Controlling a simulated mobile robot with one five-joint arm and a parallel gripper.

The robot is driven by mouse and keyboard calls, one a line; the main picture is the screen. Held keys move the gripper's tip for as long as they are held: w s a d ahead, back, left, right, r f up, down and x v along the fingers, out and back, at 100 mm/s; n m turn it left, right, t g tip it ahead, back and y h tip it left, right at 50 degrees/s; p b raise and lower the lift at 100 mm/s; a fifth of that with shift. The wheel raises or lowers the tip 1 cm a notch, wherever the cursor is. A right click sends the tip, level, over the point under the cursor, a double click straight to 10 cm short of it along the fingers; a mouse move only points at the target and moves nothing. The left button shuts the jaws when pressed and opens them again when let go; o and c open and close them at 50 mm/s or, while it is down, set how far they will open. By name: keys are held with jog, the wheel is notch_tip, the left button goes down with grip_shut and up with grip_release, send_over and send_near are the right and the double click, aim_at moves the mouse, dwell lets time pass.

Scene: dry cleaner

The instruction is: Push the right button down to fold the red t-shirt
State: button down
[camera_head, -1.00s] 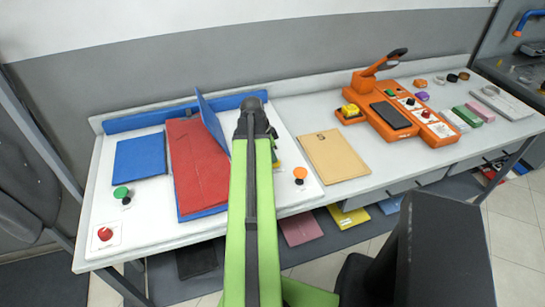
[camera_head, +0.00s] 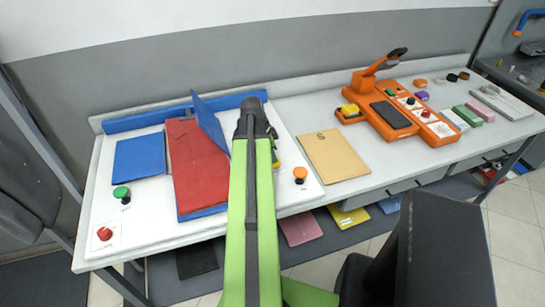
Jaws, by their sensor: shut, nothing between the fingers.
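The red t-shirt (camera_head: 196,170) lies flat on the blue folding board at the left part of the table. A blue flap (camera_head: 210,122) stands tilted up along the shirt's upper right side and leans over it. An orange-topped button (camera_head: 300,174) stands at the right of the white base, apart from my arm. A small yellow part (camera_head: 276,163) shows just right of my green arm, mostly hidden by it. My gripper (camera_head: 256,122) is shut and empty at the dark far end of the arm, right of the flap. Its fingertips are hidden, so contact below cannot be seen.
A blue left panel (camera_head: 140,157) lies flat. A green button (camera_head: 121,193) and a red button (camera_head: 105,234) stand at the left. A tan folder (camera_head: 333,157) and an orange machine (camera_head: 400,118) lie to the right. Folded cloths sit on the shelf below.

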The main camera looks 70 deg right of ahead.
jog(key=shift+a+f, duration=0.1)
jog(key=shift+a, duration=0.15)
jog(key=shift+r+p, duration=0.2)
jog(key=shift+p, duration=0.15)
jog(key=d+p+v, duration=0.2)
jog(key=p+v, duration=1.1)
jog(key=shift+s+a+r, duration=0.3)
jog(key=shift+a+r, duration=0.05)
jog(key=shift+r, duration=0.15)
